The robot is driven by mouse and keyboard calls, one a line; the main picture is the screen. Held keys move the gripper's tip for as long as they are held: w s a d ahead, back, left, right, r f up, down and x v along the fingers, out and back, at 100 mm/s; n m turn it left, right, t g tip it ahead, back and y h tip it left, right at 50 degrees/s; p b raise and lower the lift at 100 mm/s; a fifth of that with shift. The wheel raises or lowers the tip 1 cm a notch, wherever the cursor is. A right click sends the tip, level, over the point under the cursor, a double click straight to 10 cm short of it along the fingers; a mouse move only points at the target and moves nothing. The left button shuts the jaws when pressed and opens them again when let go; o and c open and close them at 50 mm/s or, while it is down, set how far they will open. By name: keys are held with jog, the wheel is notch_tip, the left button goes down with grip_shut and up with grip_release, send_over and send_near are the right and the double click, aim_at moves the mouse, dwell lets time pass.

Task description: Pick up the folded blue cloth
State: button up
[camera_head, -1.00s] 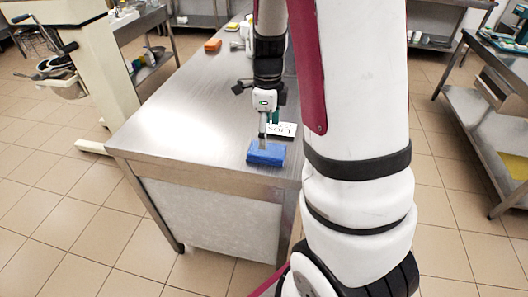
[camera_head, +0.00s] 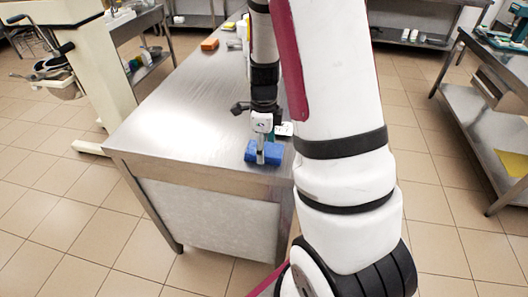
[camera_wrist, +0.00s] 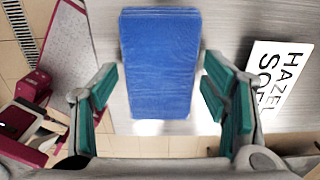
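The folded blue cloth (camera_head: 262,156) lies flat on the metal table near its front edge. In the wrist view the cloth (camera_wrist: 160,62) is a long blue rectangle, seen centred between the fingers. My gripper (camera_head: 262,157) is just over the cloth in the head view. In the wrist view my gripper (camera_wrist: 163,95) is open, with a green pad on each side and a gap between each pad and the cloth. I cannot tell the exact height of the fingertips above the table.
A white sign with black letters (camera_wrist: 277,75) lies right of the cloth. The metal table (camera_head: 180,105) is bare to the left. An orange block (camera_head: 210,45) sits at the table's far end. A shelved bench (camera_head: 478,130) stands to the right.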

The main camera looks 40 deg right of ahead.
jog(key=c, duration=0.6)
jog(key=shift+r, duration=0.15)
jog(key=shift+r, duration=0.5)
notch_tip(320, 180, up, 2)
jog(key=shift+w+r, duration=0.1)
jog(key=shift+r, duration=0.05)
jog(key=shift+s+a+r+p, duration=0.25)
jog(key=shift+s+a+p, duration=0.75)
jog(key=shift+s, duration=1.5)
jog(key=shift+s+a+r+p, duration=0.3)
jog(key=shift+s+a+p, duration=0.7)
jog(key=shift+s, duration=1.55)
jog(key=shift+s+a+r+p, duration=0.25)
jog(key=shift+s+a+p, duration=0.75)
jog(key=shift+s, duration=1.5)
